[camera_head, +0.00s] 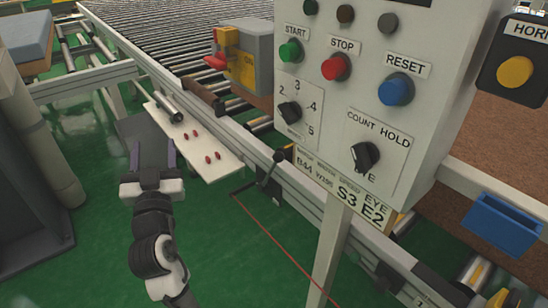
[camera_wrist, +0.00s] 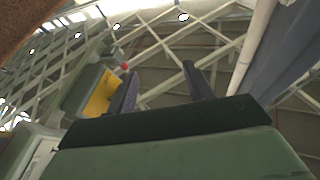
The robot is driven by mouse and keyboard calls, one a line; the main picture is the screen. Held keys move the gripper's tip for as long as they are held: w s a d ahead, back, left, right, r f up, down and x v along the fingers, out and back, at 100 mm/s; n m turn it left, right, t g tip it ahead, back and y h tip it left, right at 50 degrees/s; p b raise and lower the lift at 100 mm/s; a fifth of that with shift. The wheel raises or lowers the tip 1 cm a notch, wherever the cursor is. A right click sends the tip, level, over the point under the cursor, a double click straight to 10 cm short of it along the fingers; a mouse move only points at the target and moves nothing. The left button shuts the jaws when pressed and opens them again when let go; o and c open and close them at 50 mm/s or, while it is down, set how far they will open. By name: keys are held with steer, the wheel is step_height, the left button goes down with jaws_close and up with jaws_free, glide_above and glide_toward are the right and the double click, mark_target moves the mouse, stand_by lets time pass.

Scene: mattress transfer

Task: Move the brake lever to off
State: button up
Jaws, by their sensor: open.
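A grey box (camera_head: 257,55) with a yellow front plate (camera_head: 240,68) stands beside the roller conveyor. A lever with a red end (camera_head: 215,62) sticks out from its left side; this looks like the brake lever. The plate's lettering is too small to read surely. In the wrist view the yellow plate (camera_wrist: 103,93) and a small red end (camera_wrist: 125,66) show left of and beyond the fingers. My gripper (camera_head: 153,158) is open and empty, below and left of the box, apart from the lever. Its two fingers (camera_wrist: 162,85) also show in the wrist view.
A white control panel (camera_head: 425,100) with buttons and dials fills the right. A pale shelf (camera_head: 215,168) with small red pieces lies right of my gripper. A black crank handle (camera_head: 268,170) juts from the conveyor rail. A grey column stands left. Green floor (camera_head: 110,250) is clear.

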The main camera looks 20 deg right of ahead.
steer(key=d+f+m+g+h, duration=0.5)
steer(key=d+f+h, duration=0.3)
steer(key=d, duration=0.6)
steer(key=m+g+h, duration=0.2)
steer(key=m+g, duration=0.1)
steer(key=g, duration=0.1)
glide_toward(276, 160)
steer(key=p+x, duration=0.2)
steer(key=x, duration=1)
steer(key=shift+d, duration=0.1)
steer(key=shift+w+d+f, duration=0.15)
steer(key=shift+w+d, duration=0.2)
steer(key=shift+w, duration=0.15)
jaws_close()
